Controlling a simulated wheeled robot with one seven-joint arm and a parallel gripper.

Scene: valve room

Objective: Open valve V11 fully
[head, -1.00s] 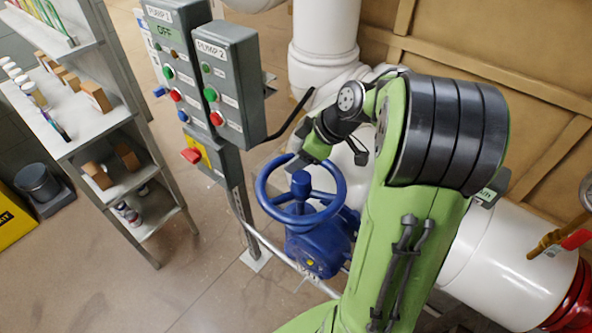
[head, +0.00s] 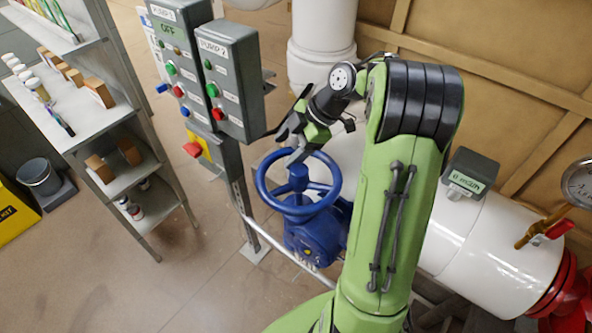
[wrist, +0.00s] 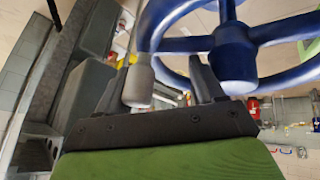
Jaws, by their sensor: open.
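A blue handwheel (head: 334,190) sits on a blue valve body (head: 318,238) in the middle of the head view. I cannot read a V11 tag on it. My gripper (head: 297,147) is at the far rim of the wheel, partly hidden by its own wrist. In the wrist view the wheel's rim and hub (wrist: 234,55) fill the top right. My gripper (wrist: 158,78) is open there, with its two dark fingers apart.
Pump control boxes (head: 232,80) on a post stand left of the wheel, close to my gripper. A shelf (head: 85,125) with bottles and boxes is further left. A white pipe (head: 500,240) with a gauge (head: 578,183) runs at right. The floor at front left is clear.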

